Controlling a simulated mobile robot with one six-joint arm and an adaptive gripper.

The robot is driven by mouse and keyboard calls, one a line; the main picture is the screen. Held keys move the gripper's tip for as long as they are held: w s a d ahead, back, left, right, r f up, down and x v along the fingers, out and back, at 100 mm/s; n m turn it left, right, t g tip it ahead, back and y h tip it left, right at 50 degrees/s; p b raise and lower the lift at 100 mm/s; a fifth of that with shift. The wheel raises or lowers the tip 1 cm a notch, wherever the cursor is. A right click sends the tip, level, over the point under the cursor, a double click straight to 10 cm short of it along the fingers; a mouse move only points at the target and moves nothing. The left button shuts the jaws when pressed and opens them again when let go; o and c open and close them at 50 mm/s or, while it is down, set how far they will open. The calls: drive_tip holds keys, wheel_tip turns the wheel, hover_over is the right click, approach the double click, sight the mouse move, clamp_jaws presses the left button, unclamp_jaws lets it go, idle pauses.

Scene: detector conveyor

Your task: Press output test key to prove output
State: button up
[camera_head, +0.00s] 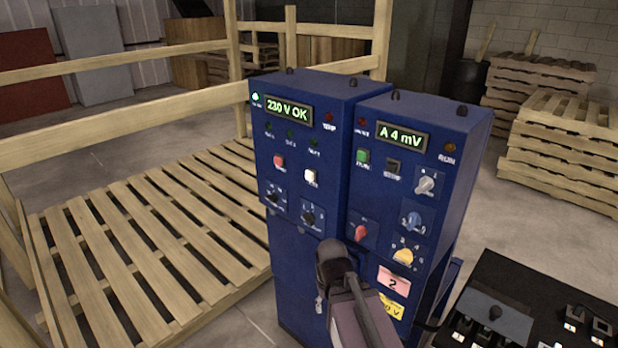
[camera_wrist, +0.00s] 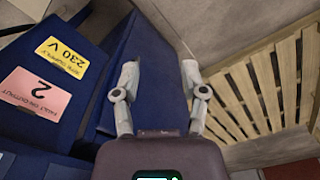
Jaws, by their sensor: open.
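Two blue cabinets stand side by side in the head view. The left cabinet (camera_head: 262,140) has a lit display (camera_head: 287,112) reading "230 V OK", a red key (camera_head: 279,162), a white key (camera_head: 310,176) and two black knobs. The right cabinet (camera_head: 467,150) has a display (camera_head: 402,137) reading "A 4 mV", a green key (camera_head: 363,156) and a dark key (camera_head: 393,167). The small key lettering is too blurred to tell which is the output test key. My gripper (camera_wrist: 160,76) is open and empty in the wrist view, with blue cabinet surface between and beyond its fingers.
Pink (camera_wrist: 35,93) and yellow (camera_wrist: 61,60) labels show beside my gripper. A slatted wooden deck (camera_head: 150,240) lies left; a dark panel (camera_head: 540,285) with switches stands front right.

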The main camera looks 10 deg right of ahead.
clamp_jaws()
idle(1.3)
